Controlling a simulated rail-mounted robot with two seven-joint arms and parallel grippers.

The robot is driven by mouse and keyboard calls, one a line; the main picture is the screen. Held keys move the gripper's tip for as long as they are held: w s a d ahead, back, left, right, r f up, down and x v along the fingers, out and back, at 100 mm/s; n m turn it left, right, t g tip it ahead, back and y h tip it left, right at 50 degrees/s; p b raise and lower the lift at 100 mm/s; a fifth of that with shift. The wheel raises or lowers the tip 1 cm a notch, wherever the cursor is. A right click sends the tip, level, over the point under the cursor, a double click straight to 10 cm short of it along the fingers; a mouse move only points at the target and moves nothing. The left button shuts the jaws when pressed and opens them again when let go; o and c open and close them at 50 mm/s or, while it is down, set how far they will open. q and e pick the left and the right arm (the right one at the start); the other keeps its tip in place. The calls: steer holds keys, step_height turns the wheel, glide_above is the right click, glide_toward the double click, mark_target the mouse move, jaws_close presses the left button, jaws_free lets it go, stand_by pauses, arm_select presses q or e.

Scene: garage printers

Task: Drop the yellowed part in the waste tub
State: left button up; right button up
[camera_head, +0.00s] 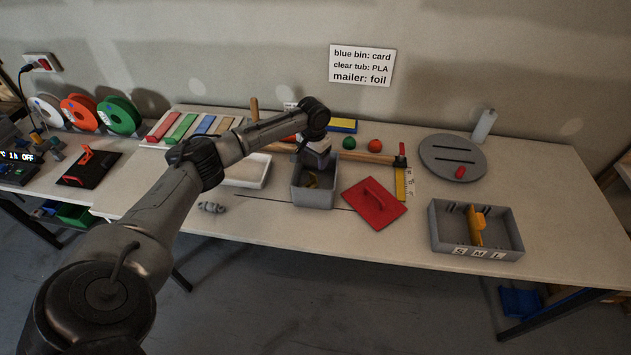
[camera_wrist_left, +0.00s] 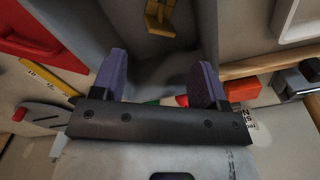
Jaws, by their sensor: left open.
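A grey open tub (camera_head: 314,198) stands on the table in the middle of the head view. An ochre-yellow part (camera_head: 312,181) lies inside it; it also shows at the top of the left wrist view (camera_wrist_left: 160,16), clear of the fingers. My left gripper (camera_head: 312,163) is over the tub, pointing down, with its fingers apart and nothing between them (camera_wrist_left: 158,82). The gripper partly hides the tub's far rim. My right gripper is not in view.
A red lid with a handle (camera_head: 374,203) lies right of the tub. A grey box labelled S M L (camera_head: 447,235) holds an orange-yellow piece (camera_head: 475,226). A white tray (camera_head: 246,182) is to the left. A hammer (camera_head: 370,157) lies behind. The table's front middle is clear.

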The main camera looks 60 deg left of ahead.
arm_select(q)
step_height(320, 180, up, 14)
steer(key=p, duration=0.1)
steer(key=shift+p, duration=0.4)
steer(key=shift+f, duration=0.1)
stand_by(0.7)
